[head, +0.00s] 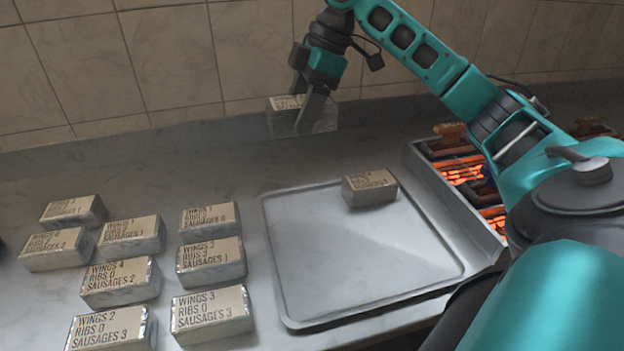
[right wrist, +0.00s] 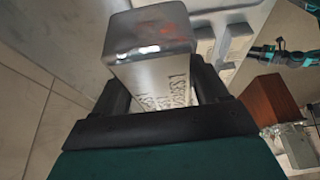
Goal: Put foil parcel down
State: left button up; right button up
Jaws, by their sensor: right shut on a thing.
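My right gripper (head: 312,112) is shut on a foil parcel (head: 285,119) with a printed label, held above the counter near the tiled wall, behind the tray. In the right wrist view the same parcel (right wrist: 150,45) sits between the two fingers, its foil end facing out and part of its lettering showing. Another foil parcel (head: 369,188) lies on the flat metal tray (head: 350,265) near its back edge. My left gripper is not in view.
Several labelled foil parcels stand in rows on the counter left of the tray, one nearest it at the front (head: 211,315). A grill (head: 462,172) with glowing orange bars is at the right. Most of the tray is bare. A tiled wall (head: 150,60) bounds the back.

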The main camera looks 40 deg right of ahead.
notch_tip(320, 180, down, 20)
jog(key=b, duration=0.2)
jog(key=shift+r+b, duration=0.1)
jog(key=shift+b, duration=0.2)
jog(key=o, duration=1)
jog(key=v, duration=1.2)
jog(key=shift+p, duration=0.45)
